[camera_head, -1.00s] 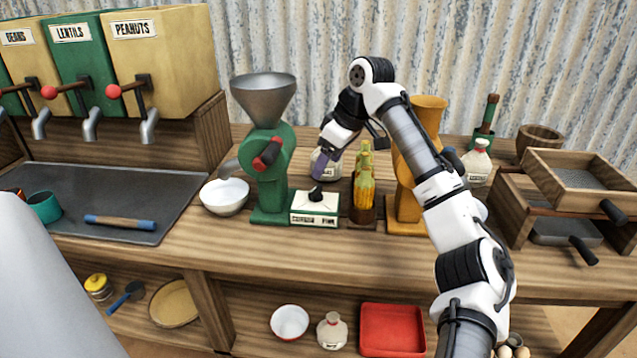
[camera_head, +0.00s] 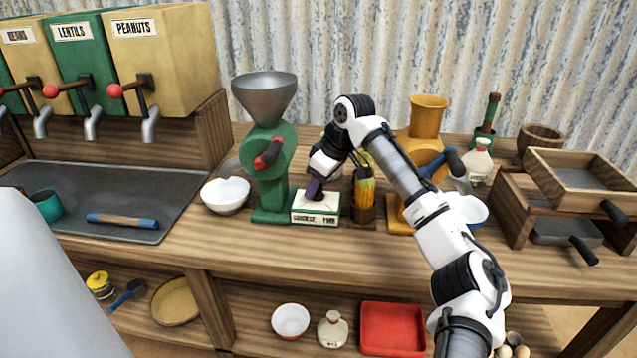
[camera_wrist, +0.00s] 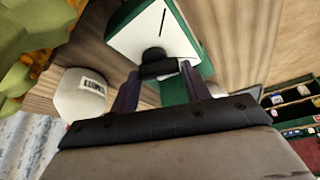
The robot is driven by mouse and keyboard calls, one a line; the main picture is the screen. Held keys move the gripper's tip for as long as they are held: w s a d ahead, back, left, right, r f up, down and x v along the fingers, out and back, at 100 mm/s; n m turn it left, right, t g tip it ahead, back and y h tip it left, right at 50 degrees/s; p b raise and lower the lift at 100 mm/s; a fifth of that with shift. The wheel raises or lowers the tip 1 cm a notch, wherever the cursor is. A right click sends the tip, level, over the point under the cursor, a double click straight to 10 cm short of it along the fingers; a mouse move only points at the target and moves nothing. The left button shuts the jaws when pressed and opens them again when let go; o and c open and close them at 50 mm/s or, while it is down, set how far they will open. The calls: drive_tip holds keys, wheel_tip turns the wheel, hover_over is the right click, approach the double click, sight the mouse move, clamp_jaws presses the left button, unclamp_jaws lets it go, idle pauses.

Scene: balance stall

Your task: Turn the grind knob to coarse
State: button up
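The grind knob (camera_wrist: 153,58) is a small black knob with a bar on the white top of a green-sided box (camera_head: 316,208). The box's front label has COARSE on the left and FINE on the right. The box stands beside the foot of the green mill (camera_head: 270,180). My gripper (camera_head: 313,190) reaches down over the box and hides the knob in the head view. In the wrist view its two dark fingers (camera_wrist: 160,75) are apart, one on either side of the knob's bar. Firm contact cannot be made out.
Bottles (camera_head: 364,190) in a holder stand just right of the box, close to my wrist. An orange mill (camera_head: 427,118) stands behind my arm. A white bowl (camera_head: 226,195) sits left of the green mill. The counter in front of the box is clear.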

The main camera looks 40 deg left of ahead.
drive_tip(key=c, duration=0.5)
drive_tip(key=shift+o, duration=0.2)
drive_tip(key=m+p, duration=0.1)
drive_tip(key=m+t+p, duration=0.1)
drive_tip(key=m, duration=0.1)
drive_tip(key=shift+s+r+p, duration=0.15)
drive_tip(key=shift+s+p, duration=0.05)
drive_tip(key=shift+p, duration=0.2)
drive_tip(key=shift+w+f+m+t+p, duration=0.1)
drive_tip(key=shift+f+m+t+p, duration=0.2)
drive_tip(key=shift+m, duration=0.5)
drive_tip(key=shift+r, duration=0.1)
drive_tip(key=o, duration=1)
drive_tip(key=shift+r, duration=0.15)
drive_tip(key=b+v, duration=0.1)
drive_tip(key=v, duration=1.2)
drive_tip(key=shift+r, duration=0.3)
